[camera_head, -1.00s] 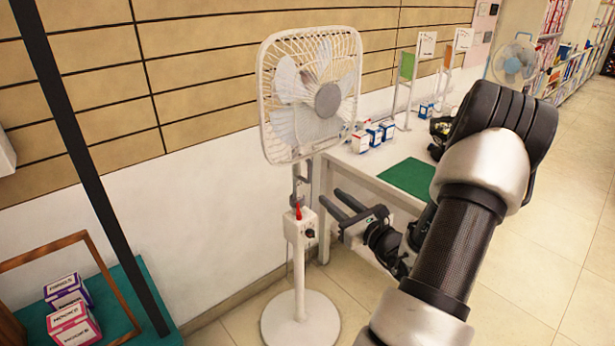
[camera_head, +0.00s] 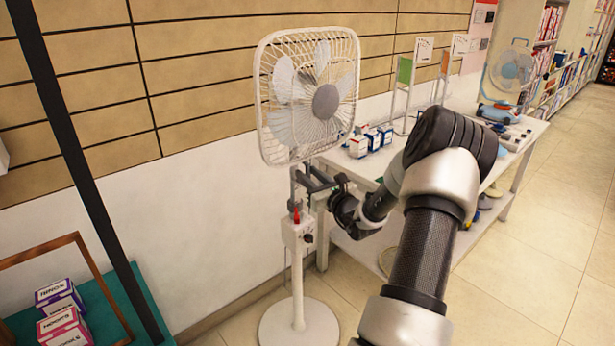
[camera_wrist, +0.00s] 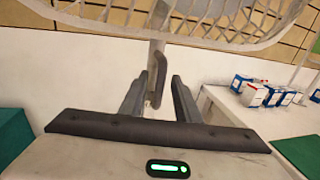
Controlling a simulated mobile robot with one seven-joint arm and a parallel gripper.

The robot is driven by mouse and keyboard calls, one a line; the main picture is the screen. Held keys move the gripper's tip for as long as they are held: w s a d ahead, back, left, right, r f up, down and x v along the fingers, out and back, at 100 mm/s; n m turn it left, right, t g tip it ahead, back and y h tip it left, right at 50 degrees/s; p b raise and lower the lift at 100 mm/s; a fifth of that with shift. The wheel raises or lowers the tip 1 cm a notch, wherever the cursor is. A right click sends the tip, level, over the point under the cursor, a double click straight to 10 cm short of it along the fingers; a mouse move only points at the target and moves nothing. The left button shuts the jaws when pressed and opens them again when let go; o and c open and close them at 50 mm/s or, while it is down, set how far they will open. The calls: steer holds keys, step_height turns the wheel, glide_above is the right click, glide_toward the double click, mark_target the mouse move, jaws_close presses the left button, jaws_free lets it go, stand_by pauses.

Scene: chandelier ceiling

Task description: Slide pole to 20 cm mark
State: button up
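A white pedestal fan (camera_head: 307,95) with a square grille stands upright on a round base (camera_head: 298,325). Its pole (camera_head: 297,273) carries a white control box (camera_head: 298,230) with a red lever or pointer (camera_head: 296,216) on top. Above the box is a thin upper pole section with a grey bracket or handle; it also shows in the wrist view as a dark handle (camera_wrist: 156,76). My gripper (camera_head: 304,176) is at this upper section, just under the grille. In the wrist view my gripper (camera_wrist: 156,95) has its fingers apart, with the pole and handle between them. No scale marks are readable.
A white table (camera_head: 350,172) with small boxes (camera_head: 366,140) and a blue fan (camera_head: 511,70) stands behind my arm. A dark post (camera_head: 75,150) and a green shelf with boxes (camera_head: 62,312) are at left. Tiled floor is clear at right.

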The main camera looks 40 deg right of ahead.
steer(key=shift+w, duration=0.6)
jaws_close()
step_height(320, 180, up, 14)
steer(key=p, duration=0.8)
steer(key=shift+r, duration=0.25)
steer(key=shift+f, duration=0.1)
